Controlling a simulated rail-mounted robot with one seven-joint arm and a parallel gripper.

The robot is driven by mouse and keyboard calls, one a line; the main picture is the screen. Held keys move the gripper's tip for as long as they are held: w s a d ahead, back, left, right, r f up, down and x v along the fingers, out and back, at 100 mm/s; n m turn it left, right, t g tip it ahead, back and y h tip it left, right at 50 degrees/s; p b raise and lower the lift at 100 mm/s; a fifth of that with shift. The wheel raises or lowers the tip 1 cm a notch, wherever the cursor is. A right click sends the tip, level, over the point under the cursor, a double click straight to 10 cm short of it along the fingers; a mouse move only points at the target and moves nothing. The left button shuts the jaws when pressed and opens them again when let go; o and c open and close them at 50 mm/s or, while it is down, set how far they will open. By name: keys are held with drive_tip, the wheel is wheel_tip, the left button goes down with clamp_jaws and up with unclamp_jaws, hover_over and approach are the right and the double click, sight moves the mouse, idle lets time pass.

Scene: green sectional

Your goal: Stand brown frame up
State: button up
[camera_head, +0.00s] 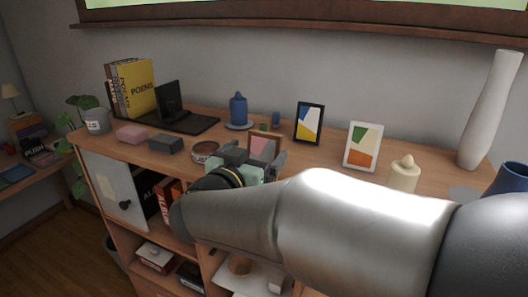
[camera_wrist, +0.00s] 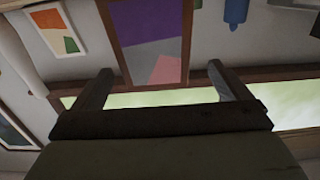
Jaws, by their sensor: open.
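The brown frame (camera_head: 264,144) is on the wooden cabinet top, just beyond my gripper (camera_head: 257,160). It looks upright in the head view, with its lower part hidden behind my gripper. In the wrist view, which looks turned over, the brown frame (camera_wrist: 150,38) shows a purple, grey and pink picture. It lies in line with the gap between the fingers of my gripper (camera_wrist: 158,78). The fingers are spread apart, with nothing clamped between them. I cannot tell whether either finger touches the frame.
A black frame (camera_head: 309,123) and a white frame (camera_head: 362,147) stand to the right, with a cream candle (camera_head: 403,175) beyond. A round tin (camera_head: 205,152), a dark box (camera_head: 166,144) and a blue bottle (camera_head: 238,109) are left of the brown frame. The wall is behind.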

sight(263, 146)
drive_tip(key=x, duration=0.2)
drive_tip(key=p+x, duration=0.1)
drive_tip(key=x, duration=0.2)
drive_tip(key=shift+s+d+r, duration=0.15)
drive_tip(key=shift+d, duration=0.15)
drive_tip(key=c, duration=1.2)
